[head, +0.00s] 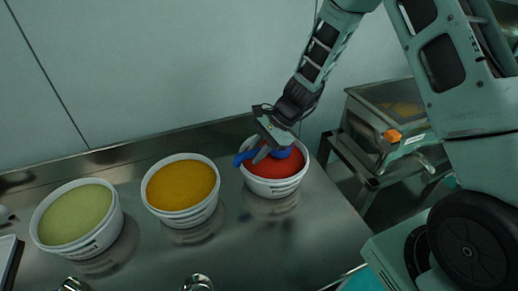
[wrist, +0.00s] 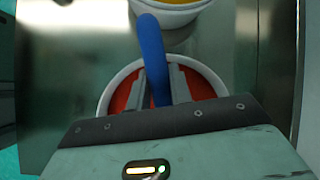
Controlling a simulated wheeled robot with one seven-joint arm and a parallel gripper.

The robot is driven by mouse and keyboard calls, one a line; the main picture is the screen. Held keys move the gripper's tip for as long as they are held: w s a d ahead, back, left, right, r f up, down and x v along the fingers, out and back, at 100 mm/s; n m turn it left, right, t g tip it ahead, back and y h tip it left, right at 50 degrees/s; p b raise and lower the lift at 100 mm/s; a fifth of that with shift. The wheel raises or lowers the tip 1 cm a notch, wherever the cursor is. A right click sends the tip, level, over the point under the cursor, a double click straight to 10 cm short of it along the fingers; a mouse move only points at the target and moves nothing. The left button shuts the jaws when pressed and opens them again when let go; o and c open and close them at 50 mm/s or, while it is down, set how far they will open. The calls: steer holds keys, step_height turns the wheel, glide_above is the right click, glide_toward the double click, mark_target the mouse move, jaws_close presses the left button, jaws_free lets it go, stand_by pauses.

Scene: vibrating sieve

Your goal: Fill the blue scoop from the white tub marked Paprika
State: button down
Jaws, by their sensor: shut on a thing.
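The white tub with red powder (head: 276,186) stands at the right end of the steel table; its label is too small to read surely. My gripper (head: 264,152) is over this tub, shut on the handle of the blue scoop (head: 244,158). The scoop's bowl is at the red powder, partly hidden by the gripper; I cannot tell how full it is. In the wrist view the blue handle (wrist: 151,50) runs between the two fingers (wrist: 158,88), with the red tub's rim (wrist: 106,94) around them.
A tub of orange-yellow powder (head: 181,215) and a tub of green powder (head: 104,241) stand to the left. Shiny metal items (head: 196,282) are at the table's front. A sieve machine (head: 385,125) stands right of the table. The wall is close behind.

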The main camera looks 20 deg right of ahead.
steer(key=shift+s+a+r+h+p, duration=0.1)
steer(key=shift+a+r+h+p, duration=0.15)
steer(key=shift+r+h+p, duration=0.35)
steer(key=shift+s+a+r+h+p, duration=0.1)
steer(key=shift+a+r+h+p, duration=0.25)
steer(key=shift+r+p, duration=0.45)
steer(key=shift+f, duration=0.1)
